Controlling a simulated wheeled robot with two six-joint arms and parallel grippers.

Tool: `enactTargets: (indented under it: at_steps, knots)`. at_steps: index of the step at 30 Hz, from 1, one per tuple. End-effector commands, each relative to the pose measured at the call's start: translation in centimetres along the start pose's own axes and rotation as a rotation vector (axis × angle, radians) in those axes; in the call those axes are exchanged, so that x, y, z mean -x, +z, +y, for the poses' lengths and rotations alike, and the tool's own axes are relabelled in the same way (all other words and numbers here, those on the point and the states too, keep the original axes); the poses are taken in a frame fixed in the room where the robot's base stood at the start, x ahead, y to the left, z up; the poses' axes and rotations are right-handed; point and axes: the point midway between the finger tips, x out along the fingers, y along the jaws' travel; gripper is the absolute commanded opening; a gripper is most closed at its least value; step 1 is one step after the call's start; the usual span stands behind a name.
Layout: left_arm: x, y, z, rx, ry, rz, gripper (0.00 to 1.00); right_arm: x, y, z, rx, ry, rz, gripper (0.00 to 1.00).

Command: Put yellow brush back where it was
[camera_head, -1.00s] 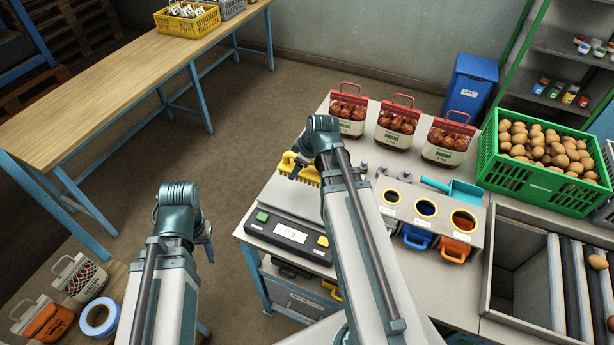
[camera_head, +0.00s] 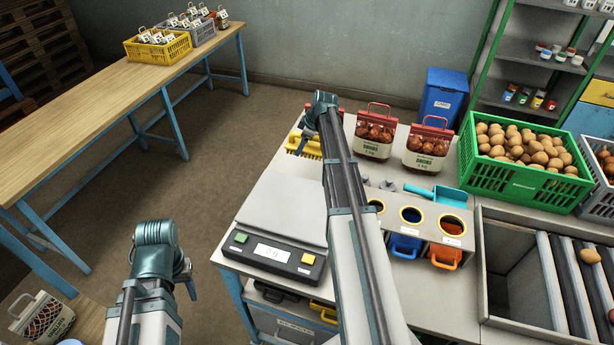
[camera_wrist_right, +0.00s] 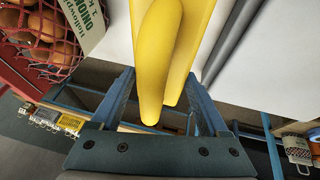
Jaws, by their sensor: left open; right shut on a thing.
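The yellow brush (camera_head: 304,147) is at the back left corner of the work table (camera_head: 287,160), just beyond the scale plate (camera_head: 285,210). My right gripper (camera_head: 309,130) is shut on it. The right wrist view shows the yellow handle (camera_wrist_right: 165,55) between the two blue-grey fingers (camera_wrist_right: 162,95). I cannot tell whether the bristles touch the table. My right arm hides part of the brush's surroundings and of the leftmost onion bag. My left gripper (camera_head: 189,280) is open and empty, low at the left, over the floor side of the table.
Red-topped onion bags (camera_head: 375,135) stand close to the right of the brush. The scale display (camera_head: 272,252) faces front. A holder with round openings (camera_head: 411,215), a blue scoop (camera_head: 437,193) and a green potato crate (camera_head: 525,178) are farther right. A wooden bench (camera_head: 90,130) is across the aisle.

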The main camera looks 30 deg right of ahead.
Motion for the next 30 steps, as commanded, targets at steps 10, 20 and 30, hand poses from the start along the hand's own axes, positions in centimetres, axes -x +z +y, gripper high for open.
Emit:
enactTargets:
  at_steps: [10,20,30]
  knots:
    - [-3.1,-0.2,0.3,0.001,0.0,0.0,0.5,-2.8,1.1,-0.7,0.0,0.0,0.0,0.34]
    - [-6.4,-0.4,0.6,0.002,0.0,0.0,0.5,-5.9,2.4,-1.3,0.0,0.0,0.0,0.34]
    - [-8.3,-0.5,0.8,0.002,0.0,0.0,0.5,-7.5,3.1,-1.7,0.0,0.0,0.0,0.34]
